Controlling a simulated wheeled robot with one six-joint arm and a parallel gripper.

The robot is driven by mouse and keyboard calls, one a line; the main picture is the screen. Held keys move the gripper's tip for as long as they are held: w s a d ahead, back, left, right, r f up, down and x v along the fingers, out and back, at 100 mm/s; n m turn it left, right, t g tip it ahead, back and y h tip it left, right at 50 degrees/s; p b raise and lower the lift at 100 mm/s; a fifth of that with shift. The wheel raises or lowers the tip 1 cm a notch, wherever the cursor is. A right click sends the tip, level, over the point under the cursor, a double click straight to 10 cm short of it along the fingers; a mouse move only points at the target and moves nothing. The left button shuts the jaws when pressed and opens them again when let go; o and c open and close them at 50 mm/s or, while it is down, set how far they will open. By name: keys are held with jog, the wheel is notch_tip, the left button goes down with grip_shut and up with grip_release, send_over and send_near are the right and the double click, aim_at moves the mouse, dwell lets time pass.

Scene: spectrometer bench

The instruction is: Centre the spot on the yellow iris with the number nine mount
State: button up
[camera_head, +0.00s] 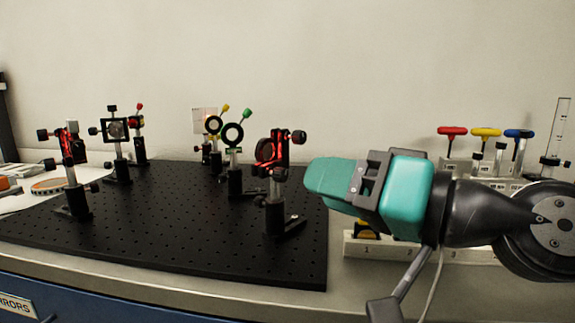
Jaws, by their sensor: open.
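The yellow iris (213,125) is a black ring on a post with a yellow lever, at the back middle of the breadboard. A white card (200,118) stands behind it; I cannot clearly make out a spot on the iris. A red-and-black kinematic mount (268,151) with black knobs stands at the breadboard's right front. Another red-and-black mount (71,145) stands at the left front. No number is readable on either, so I cannot tell which is number nine. My teal gripper (318,177) is open, just right of the right mount and apart from it; its far finger is partly hidden.
A green-lever iris (232,134), a red-lever iris (138,124) and a square-framed optic (116,130) stand on the black breadboard (165,225). Red, yellow and blue-handled drivers (486,132) stand in a rack behind my arm. The breadboard's front middle is clear.

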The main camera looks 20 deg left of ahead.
aim_at(285, 175)
jog(key=p+x, duration=0.1)
jog(key=x, duration=0.5)
jog(key=shift+a, duration=0.2)
jog(key=shift+c, duration=0.4)
grip_shut()
jog(key=n+b, duration=0.1)
jog(key=b, duration=0.1)
jog(key=n+b, duration=0.1)
jog(key=b, duration=0.1)
jog(key=shift+f, duration=0.4)
jog(key=n+b, duration=0.2)
jog(key=b, duration=0.1)
jog(key=shift+r+n+b, duration=0.35)
jog(key=shift+n+b, duration=0.05)
jog(key=shift+n, duration=0.4)
jog(key=shift+o, duration=0.4)
grip_release()
